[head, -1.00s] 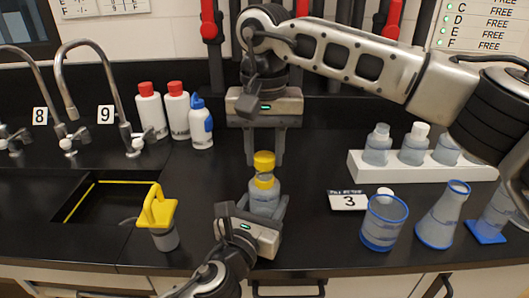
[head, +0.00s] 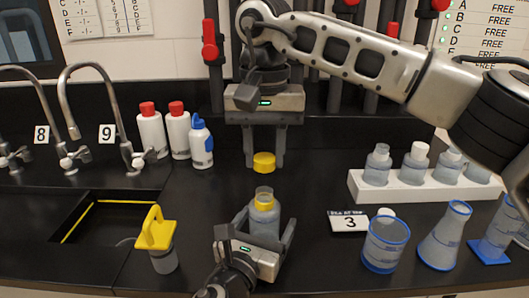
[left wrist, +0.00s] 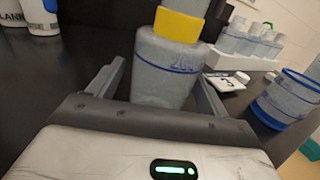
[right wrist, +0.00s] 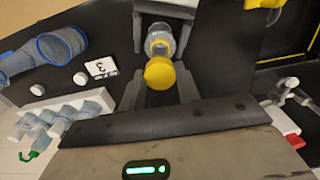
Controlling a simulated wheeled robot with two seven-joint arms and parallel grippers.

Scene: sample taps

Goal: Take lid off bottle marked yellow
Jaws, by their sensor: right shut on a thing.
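The bottle (head: 264,222) stands upright on the bench with a yellow band round its neck and an uncovered mouth. In the left wrist view the bottle (left wrist: 165,68) reads "200". Its yellow lid (head: 264,162) is apart, a little above the mouth. My right gripper (head: 265,160) points down and is shut on the lid; the right wrist view shows the lid (right wrist: 160,73) between its fingertips, with the bottle below. My left gripper (head: 265,228) is open, its fingers either side of the bottle, with a narrow gap visible.
A yellow-handled container (head: 158,240) stands left, beside the sink (head: 100,240). Wash bottles stand behind it. At right are a "3" card (head: 348,222), a blue-rimmed beaker (head: 384,245), a flask (head: 443,238) and a white rack (head: 400,190) of bottles.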

